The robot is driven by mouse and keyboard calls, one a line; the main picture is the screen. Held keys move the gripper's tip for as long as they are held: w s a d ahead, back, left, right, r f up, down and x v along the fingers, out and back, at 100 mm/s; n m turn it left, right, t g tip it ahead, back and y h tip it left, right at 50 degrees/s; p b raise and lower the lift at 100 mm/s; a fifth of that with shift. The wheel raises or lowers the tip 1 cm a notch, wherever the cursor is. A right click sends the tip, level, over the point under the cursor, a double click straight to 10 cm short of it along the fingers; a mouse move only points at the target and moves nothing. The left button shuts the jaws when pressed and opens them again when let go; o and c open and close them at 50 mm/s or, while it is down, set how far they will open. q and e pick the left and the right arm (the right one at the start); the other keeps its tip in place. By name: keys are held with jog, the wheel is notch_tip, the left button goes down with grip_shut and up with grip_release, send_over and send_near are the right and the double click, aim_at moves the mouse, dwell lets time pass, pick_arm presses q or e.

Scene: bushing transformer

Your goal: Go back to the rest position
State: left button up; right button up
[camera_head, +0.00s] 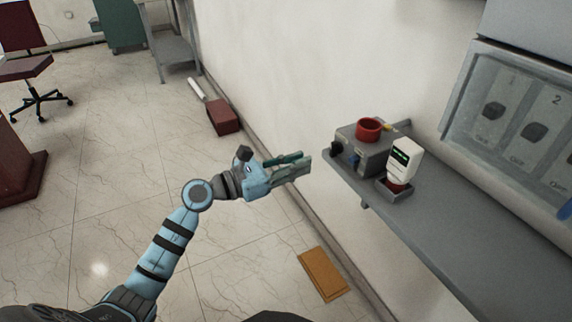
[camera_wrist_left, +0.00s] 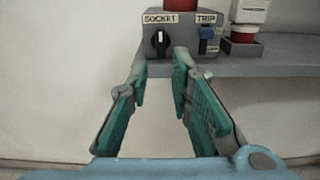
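My left gripper (camera_head: 306,164) is stretched out toward the wall shelf, in the middle of the head view. In the left wrist view its two green-padded fingers (camera_wrist_left: 160,85) stand apart with nothing between them, so it is open and empty. It is a short way off a grey control box (camera_head: 366,152) on the shelf. The box also shows in the left wrist view (camera_wrist_left: 183,48), with a black knob under "SOCKET" and a blue switch under "TRIP". My right gripper is not in view.
The grey shelf (camera_head: 455,220) runs along the wall and holds a white device with a dark screen (camera_head: 404,160) and a red ring (camera_head: 368,129). A switch panel (camera_head: 525,120) is at right. A red box (camera_head: 222,117) and an orange-brown board (camera_head: 323,274) lie on the floor. Floor at left is open.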

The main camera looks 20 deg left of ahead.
pick_arm(q)
jog(key=v, duration=0.4)
